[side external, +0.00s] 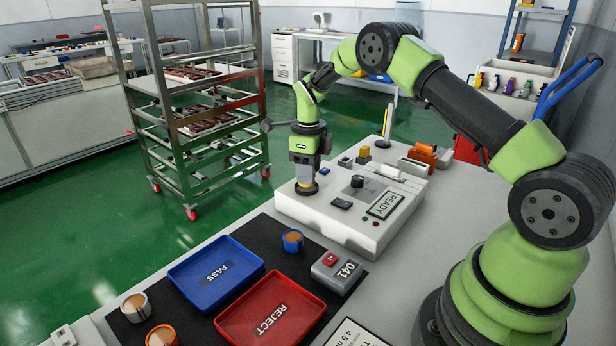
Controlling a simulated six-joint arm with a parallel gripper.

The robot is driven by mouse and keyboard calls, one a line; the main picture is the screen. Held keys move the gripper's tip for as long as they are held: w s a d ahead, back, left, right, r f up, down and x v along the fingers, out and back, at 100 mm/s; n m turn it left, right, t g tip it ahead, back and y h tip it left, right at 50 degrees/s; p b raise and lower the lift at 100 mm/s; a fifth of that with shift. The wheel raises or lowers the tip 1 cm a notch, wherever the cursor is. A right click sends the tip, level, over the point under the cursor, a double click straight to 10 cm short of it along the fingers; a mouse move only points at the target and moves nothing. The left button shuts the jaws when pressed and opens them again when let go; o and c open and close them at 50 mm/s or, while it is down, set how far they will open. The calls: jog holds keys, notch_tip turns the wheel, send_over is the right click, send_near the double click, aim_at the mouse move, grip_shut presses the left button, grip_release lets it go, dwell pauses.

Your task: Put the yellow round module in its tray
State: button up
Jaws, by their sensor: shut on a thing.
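My gripper (306,181) is over the left end of the white test unit, pointing down. It is shut on the yellow round module (304,176), of which only a little yellow shows between the fingers. A dark round spot lies right below; I cannot tell whether the module touches it. The blue tray marked PASS (178,284) and the red tray marked REJECT (229,325) lie side by side on the black mat, nearer the camera. Both look empty.
The white test unit (310,216) has a READY display (385,205) and a knob. A blue round module (292,240), a white one (146,304) and an orange one (151,334) stand around the trays. A grey box marked 041 (349,284) sits right of them.

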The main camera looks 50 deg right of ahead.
notch_tip(320, 180, up, 8)
jog(key=shift+r, duration=0.2)
jog(key=s+a+f+n, duration=0.1)
jog(key=s+a+n, duration=0.1)
jog(key=a+n, duration=0.35)
jog(key=s+a+f+n, duration=0.1)
jog(key=a+f+n, duration=0.1)
jog(key=a+n, duration=0.35)
jog(key=n, duration=0.7)
send_near(276, 295)
jog(key=shift+f, duration=2.95)
jog(key=shift+f, duration=0.1)
jog(key=o, duration=0.9)
jog(key=shift+f, duration=0.1)
